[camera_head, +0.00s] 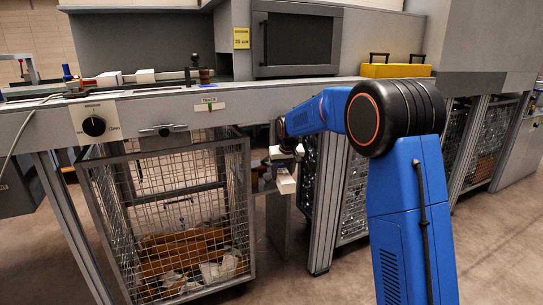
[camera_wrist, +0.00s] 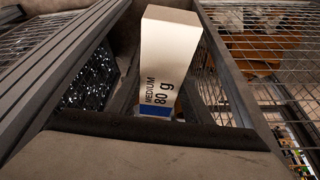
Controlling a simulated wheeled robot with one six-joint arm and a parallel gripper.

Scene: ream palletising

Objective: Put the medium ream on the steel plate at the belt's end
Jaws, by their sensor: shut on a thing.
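The medium ream is a white block. In the wrist view the medium ream (camera_wrist: 170,50) has a blue band and the print "MEDIUM 80 g" on its near face. In the head view the ream (camera_head: 285,182) hangs tilted beneath my gripper (camera_head: 286,155), below bench height, beside the wire cage. My gripper is shut on the ream; its fingers look small and pale, and their contact is hard to make out. I cannot pick out the steel plate or the belt's end in either view.
A wire cage (camera_head: 247,205) with scraps inside stands left of the ream, under the long grey bench (camera_head: 45,119). A bench leg (camera_head: 322,215) stands close on the right. A yellow box (camera_head: 395,70) and small white blocks (camera_head: 145,76) lie on top. Floor in front is clear.

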